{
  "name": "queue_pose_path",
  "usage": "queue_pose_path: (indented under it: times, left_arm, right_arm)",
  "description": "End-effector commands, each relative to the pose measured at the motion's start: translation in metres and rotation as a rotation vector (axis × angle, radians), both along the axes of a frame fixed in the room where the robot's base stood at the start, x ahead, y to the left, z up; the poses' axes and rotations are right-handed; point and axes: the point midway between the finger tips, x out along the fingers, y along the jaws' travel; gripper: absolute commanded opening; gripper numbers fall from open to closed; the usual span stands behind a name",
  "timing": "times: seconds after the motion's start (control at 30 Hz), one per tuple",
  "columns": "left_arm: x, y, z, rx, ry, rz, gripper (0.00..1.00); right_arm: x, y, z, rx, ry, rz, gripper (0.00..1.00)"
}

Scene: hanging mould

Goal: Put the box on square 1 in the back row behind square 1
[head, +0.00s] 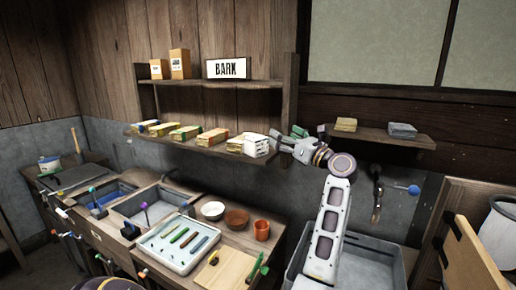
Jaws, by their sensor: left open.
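Several small boxes stand in a line on the lower wall shelf (190,146), including a yellow-green box (185,132), a tan box (212,137) and a white box (257,147) at the right end. Square numbers are too small to read, so I cannot tell which box is on square 1. My left gripper (284,138) is open at the shelf's right end, its fingers pointing left beside the white box. I cannot tell whether they touch it. My right gripper is not in view.
The upper shelf (220,84) holds two cartons (180,64) and a BARK sign (228,68). A right-hand shelf (385,137) holds two stacks. Below are a tool tray (175,265), bowls (213,210) and an orange cup (261,230). A shelf post (288,100) stands near my gripper.

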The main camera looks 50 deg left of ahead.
Motion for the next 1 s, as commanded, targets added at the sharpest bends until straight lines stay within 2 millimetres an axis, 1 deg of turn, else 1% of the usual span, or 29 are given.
queue_pose_path:
  times: [0.03, 0.1, 0.2, 0.3, 0.57, 0.77, 1.0]
  left_arm:
    - [-0.001, 0.003, -0.012, -0.053, -0.011, 0.003, 0.88]
    - [-0.002, 0.006, -0.027, -0.121, -0.022, 0.007, 0.88]
    - [-0.002, 0.008, -0.041, -0.184, -0.033, 0.011, 0.88]
    - [-0.002, 0.009, -0.048, -0.216, -0.037, 0.012, 0.88]
    - [-0.003, 0.009, -0.049, -0.221, -0.037, 0.012, 0.88]
    - [-0.003, 0.01, -0.048, -0.219, -0.036, 0.012, 0.88]
    - [-0.002, 0.017, -0.047, -0.218, -0.036, 0.01, 0.88]
  right_arm:
    - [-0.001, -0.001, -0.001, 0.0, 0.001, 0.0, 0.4]
    - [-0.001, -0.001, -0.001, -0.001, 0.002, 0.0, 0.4]
    - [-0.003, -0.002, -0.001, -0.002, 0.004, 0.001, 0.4]
    - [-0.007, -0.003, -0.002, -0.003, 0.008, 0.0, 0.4]
    - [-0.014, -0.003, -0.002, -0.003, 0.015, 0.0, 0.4]
    - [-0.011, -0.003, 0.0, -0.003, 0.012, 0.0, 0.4]
    - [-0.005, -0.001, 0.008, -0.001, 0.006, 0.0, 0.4]
